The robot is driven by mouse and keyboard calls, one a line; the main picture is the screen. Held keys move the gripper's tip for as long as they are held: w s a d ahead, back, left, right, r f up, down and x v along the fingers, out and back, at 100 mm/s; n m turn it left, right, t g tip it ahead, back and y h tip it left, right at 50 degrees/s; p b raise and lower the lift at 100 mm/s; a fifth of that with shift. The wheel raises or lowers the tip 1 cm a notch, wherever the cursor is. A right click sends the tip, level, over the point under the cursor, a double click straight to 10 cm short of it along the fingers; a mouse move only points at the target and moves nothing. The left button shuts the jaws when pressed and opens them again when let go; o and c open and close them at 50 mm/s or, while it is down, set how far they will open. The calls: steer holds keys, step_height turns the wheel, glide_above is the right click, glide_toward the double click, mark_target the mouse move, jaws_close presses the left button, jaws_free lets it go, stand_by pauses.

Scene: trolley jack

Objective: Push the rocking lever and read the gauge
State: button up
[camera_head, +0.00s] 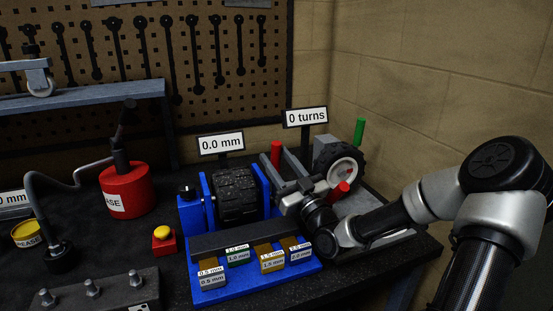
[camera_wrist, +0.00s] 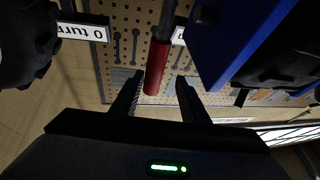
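A lever with a red grip (camera_head: 276,152) stands upright behind the blue fixture (camera_head: 264,182). In the wrist view the red grip (camera_wrist: 155,70) on its dark rod shows between my fingers, apart from both. My gripper (camera_wrist: 157,82) is open and empty. In the head view my wrist reaches in from the right, low beside the fixture; the fingertips are hard to make out there. A display (camera_head: 221,142) above the dark roller (camera_head: 236,193) reads 0.0 mm. Another sign (camera_head: 305,116) reads 0 turns. I cannot tell if the red-gripped lever is the rocking one.
A black-treaded wheel (camera_head: 342,164), a green handle (camera_head: 359,132) and another red handle (camera_head: 341,190) crowd the right. Labelled blocks (camera_head: 271,258) line the fixture's front. A yellow button (camera_head: 162,233) and red grease can (camera_head: 127,190) stand left. A pegboard (camera_head: 210,60) stands behind.

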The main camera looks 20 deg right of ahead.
steer(key=s+d+f, duration=0.1)
steer(key=s+d, duration=0.2)
steer(key=s, duration=1.2)
steer(key=shift+s+d+f+p, duration=0.15)
steer(key=shift+s+f+p, duration=0.15)
steer(key=shift+f, duration=0.05)
